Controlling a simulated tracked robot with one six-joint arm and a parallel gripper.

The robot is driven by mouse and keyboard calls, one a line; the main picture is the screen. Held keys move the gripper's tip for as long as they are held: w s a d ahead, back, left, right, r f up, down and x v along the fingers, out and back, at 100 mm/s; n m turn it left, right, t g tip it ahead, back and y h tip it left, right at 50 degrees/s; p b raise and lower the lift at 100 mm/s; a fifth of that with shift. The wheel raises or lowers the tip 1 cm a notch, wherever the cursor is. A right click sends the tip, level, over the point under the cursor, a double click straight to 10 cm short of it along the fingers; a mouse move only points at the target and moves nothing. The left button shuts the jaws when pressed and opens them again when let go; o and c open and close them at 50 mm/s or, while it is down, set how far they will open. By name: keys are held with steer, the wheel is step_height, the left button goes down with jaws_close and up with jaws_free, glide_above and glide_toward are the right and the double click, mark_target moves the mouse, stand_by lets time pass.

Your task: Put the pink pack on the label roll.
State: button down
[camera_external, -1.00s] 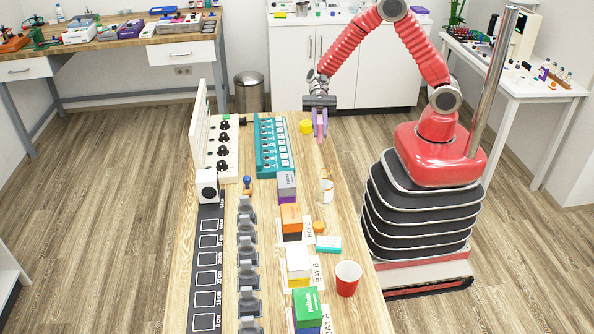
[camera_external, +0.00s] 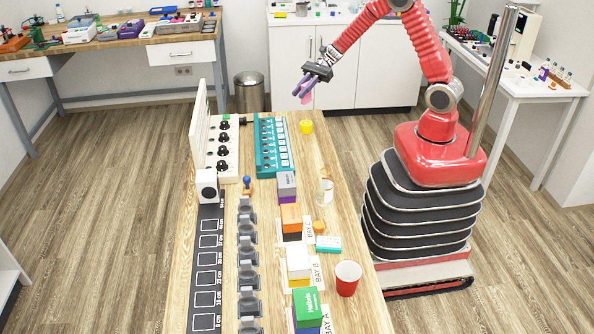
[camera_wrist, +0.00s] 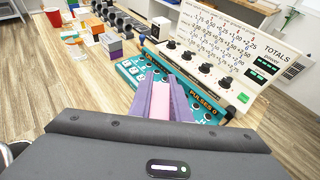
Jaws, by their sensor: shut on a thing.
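The pink pack (camera_wrist: 160,102) sits between the two purple fingers of my gripper (camera_wrist: 161,90) in the wrist view. My gripper is shut on it. In the external view my gripper (camera_external: 302,91) is tilted down to the left, above the table's far end, and the pack (camera_external: 307,99) shows only as a small pink patch at the fingers. It is held clear of the tabletop. I cannot tell for sure which thing is the label roll; a short round yellow thing (camera_external: 306,127) stands on the table below and near my gripper.
The teal module (camera_external: 272,146) and the white panel with black knobs (camera_external: 223,150) stand left of the yellow thing. A clear jar (camera_external: 326,191), stacked boxes (camera_external: 291,217) and a red cup (camera_external: 347,278) stand nearer the camera.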

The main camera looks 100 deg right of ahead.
mark_target(302, 103)
steer(key=shift+f, duration=0.1)
steer(key=shift+f, duration=3.05)
steer(key=shift+f, duration=1.85)
steer(key=shift+f, duration=0.1)
steer(key=c, duration=1.7)
jaws_free()
steer(key=shift+o, duration=0.2)
